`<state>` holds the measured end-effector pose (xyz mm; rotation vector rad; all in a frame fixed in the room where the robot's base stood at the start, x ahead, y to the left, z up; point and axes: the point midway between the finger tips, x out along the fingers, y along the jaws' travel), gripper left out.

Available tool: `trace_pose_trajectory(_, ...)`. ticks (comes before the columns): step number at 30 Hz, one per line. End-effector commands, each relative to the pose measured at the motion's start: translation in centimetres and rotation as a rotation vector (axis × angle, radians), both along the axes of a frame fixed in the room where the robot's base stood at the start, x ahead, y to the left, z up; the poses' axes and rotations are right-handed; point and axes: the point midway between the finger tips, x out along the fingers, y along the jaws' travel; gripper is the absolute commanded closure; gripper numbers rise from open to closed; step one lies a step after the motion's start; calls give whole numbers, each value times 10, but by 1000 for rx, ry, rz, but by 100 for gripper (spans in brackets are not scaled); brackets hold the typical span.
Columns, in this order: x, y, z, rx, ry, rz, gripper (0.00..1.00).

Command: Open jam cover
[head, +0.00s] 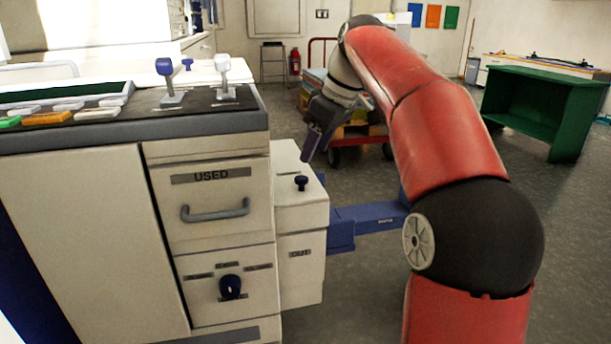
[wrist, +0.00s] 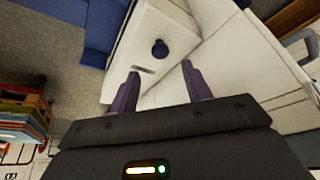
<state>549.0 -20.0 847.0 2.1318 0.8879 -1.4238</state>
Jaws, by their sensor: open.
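A blue beam (head: 365,218) juts out right of the cover. A loaded cart stands behind, and a green table (head: 545,105) stands right.

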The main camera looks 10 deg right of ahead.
Motion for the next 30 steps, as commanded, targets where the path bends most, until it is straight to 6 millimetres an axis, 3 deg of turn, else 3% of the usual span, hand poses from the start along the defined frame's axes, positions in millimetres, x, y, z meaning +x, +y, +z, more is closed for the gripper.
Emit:
trace_pose_trajectory(12,16,17,-59,-1,2,-2,52)
trace_pose_trajectory(24,18,20,-66,-1,0,-3,52)
trace_pose_trajectory(30,18,20,-66,-1,0,-3,78)
